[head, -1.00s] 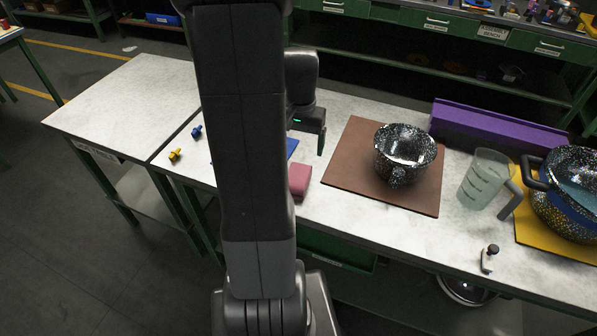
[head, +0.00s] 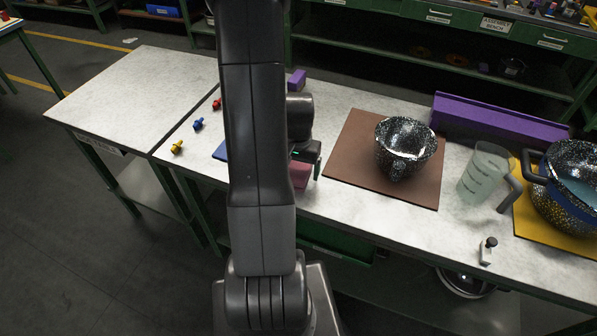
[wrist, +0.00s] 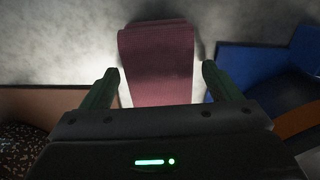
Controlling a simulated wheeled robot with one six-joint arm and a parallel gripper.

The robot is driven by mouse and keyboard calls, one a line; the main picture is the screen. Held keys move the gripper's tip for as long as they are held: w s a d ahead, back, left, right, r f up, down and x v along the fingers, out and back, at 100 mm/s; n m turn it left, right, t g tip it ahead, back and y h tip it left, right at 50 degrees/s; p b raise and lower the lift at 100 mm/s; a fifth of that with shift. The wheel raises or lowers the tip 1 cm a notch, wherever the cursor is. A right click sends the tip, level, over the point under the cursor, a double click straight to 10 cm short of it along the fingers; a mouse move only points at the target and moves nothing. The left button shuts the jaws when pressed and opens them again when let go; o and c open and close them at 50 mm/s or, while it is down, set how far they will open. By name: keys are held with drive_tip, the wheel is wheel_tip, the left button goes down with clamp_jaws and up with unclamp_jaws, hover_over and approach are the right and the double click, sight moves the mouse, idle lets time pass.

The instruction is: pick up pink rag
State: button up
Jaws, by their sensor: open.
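The pink rag (head: 299,175) lies folded on the white bench top, left of the brown mat, partly hidden behind my arm and gripper in the head view. In the wrist view the rag (wrist: 157,62) is a dusky pink folded strip, lying ahead of and between my two green fingers. My gripper (wrist: 160,80) is open and empty, with a finger on each side of the rag's width. In the head view my gripper (head: 311,160) is low, just over the rag. I cannot tell whether the fingers touch the bench.
A brown mat (head: 345,160) with a speckled pot (head: 400,150) lies to the right. A measuring jug (head: 482,172), a purple block (head: 495,127) and a larger speckled pot (head: 570,190) stand further right.

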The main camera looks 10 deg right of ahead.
sight(299, 168)
drive_tip(key=shift+f, duration=0.2)
drive_tip(key=c, duration=1.1)
drive_tip(key=shift+r, duration=0.15)
wheel_tip(299, 168, up, 10)
drive_tip(key=shift+f, duration=0.1)
